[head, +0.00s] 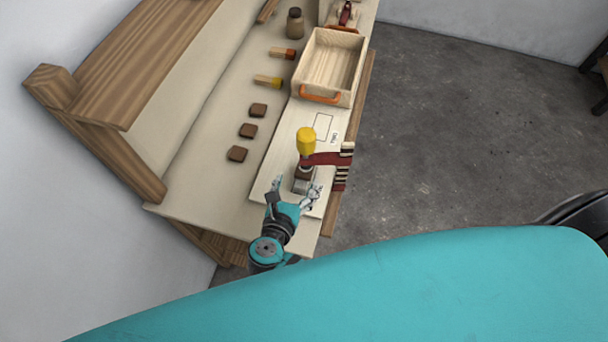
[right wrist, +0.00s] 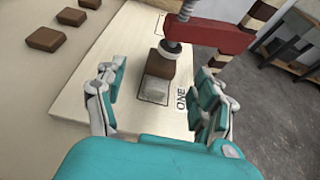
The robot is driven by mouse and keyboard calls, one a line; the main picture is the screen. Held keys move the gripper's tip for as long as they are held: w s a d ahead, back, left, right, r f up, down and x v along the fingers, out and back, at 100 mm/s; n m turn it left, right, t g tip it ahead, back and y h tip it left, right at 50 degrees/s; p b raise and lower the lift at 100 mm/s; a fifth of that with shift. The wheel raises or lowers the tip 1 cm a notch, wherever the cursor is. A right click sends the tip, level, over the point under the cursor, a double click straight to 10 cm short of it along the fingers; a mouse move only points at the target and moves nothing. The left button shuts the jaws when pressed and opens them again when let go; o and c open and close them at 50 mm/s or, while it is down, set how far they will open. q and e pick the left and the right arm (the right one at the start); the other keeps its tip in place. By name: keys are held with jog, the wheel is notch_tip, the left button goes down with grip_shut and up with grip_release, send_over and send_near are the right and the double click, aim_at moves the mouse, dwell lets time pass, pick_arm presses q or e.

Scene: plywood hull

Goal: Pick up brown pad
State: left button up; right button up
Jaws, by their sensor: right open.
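Three brown pads, (head: 258,110), (head: 248,130) and (head: 237,153), lie in a row on the pale bench; they also show at the upper left of the right wrist view (right wrist: 45,39). Another brown block (right wrist: 160,68) stands on the pale board, under the screw foot of a red clamp arm (head: 326,158). A grey square (right wrist: 158,91) is on its near side. My right gripper (head: 294,188) is open and empty at the board's near end. In the right wrist view its fingers are apart, with the block beyond and between them. My left gripper is not in view.
The clamp has a yellow handle (head: 306,141) and a striped post (head: 343,168) at the board's right edge. A wooden tray with orange handles (head: 302,77) stands behind. Two brushes (head: 268,81) and a brown jar (head: 295,23) are farther back. A wooden shelf (head: 150,55) rises at left.

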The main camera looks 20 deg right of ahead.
aim_at(303, 174)
jog(key=shift+w+d+f, duration=0.3)
jog(key=shift+w, duration=0.15)
jog(key=b+x, duration=0.4)
jog(key=shift+s+d+f, duration=0.1)
jog(key=shift+d+f, duration=0.1)
jog(key=shift+f, duration=0.1)
jog(key=shift+w+d+b, duration=0.2)
jog(key=shift+w+b, duration=0.15)
jog(key=shift+w, duration=0.05)
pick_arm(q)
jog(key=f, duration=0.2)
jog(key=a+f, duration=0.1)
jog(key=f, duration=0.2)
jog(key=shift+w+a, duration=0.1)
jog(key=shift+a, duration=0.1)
